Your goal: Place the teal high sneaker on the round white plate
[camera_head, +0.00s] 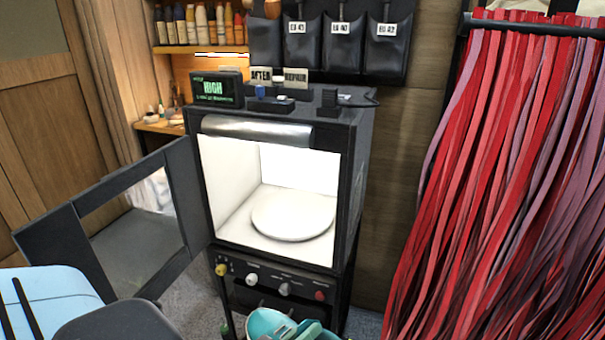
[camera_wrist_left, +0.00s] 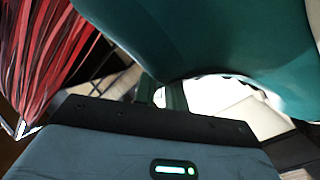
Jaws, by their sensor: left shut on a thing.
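The round white plate (camera_head: 292,213) lies flat and empty inside the lit white chamber of a black cabinet, seen in the head view. The teal high sneaker (camera_head: 268,324) shows only in part at the bottom edge of the head view, in front of and below the chamber. In the left wrist view the teal sneaker (camera_wrist_left: 215,38) fills the top right, close to the camera. My left gripper (camera_wrist_left: 163,90) is shut on the sneaker; the exact grip spot is partly hidden. My right gripper is not in view.
The cabinet door (camera_head: 130,215) stands open to the left. Knobs (camera_head: 284,289) sit below the chamber opening. Small signs and a display (camera_head: 215,90) stand on the cabinet top. Red hanging strips (camera_head: 500,180) fill the right side. The chamber opening is clear.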

